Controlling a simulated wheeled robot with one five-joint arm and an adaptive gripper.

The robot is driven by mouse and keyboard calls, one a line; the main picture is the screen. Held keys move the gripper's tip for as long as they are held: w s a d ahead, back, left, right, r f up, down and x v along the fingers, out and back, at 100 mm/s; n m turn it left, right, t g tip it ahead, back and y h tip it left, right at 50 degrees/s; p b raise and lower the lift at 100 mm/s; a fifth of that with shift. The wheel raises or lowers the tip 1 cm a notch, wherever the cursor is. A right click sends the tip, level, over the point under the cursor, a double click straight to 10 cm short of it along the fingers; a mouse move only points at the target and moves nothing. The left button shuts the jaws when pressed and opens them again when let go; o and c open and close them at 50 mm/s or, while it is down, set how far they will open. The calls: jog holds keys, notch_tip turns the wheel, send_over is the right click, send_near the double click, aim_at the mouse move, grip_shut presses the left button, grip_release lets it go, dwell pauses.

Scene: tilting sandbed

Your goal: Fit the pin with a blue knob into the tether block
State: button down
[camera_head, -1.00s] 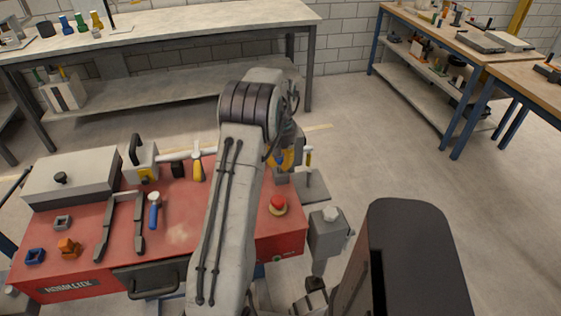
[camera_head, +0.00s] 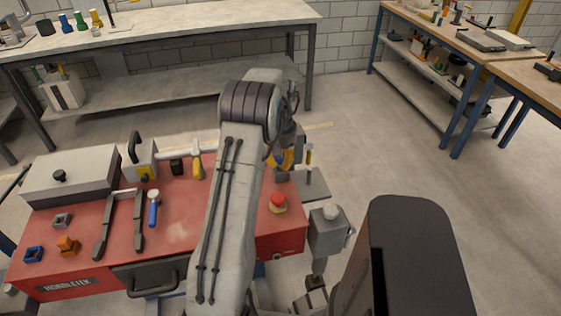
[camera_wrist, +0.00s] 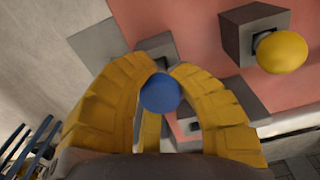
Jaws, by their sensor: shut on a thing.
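In the wrist view, the yellow fingers of my gripper (camera_wrist: 161,76) close around a round blue knob (camera_wrist: 160,92). The pin under the knob is hidden. A grey block (camera_wrist: 156,44) shows just beyond the fingertips, and a grey part with a dark hole (camera_wrist: 189,127) shows between the fingers. I cannot tell which of these is the tether block, or whether the pin touches either. In the head view, my gripper (camera_head: 281,160) is over the right back edge of the red bench, partly hidden by my arm.
A yellow knob (camera_wrist: 282,52) sits on a dark grey block (camera_wrist: 237,33) close right of the fingers. The red bench (camera_head: 180,235) carries a grey lidded box (camera_head: 75,178), a blue-handled hammer (camera_head: 153,208) and a red button (camera_head: 278,202).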

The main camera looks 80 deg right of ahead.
jog(key=shift+f+b, duration=0.45)
jog(key=shift+f, duration=0.3)
jog(key=shift+c, duration=2.3)
grip_release()
jog(key=shift+r, duration=0.1)
jog(key=shift+r+p, duration=3.1)
jog(key=shift+r, duration=0.85)
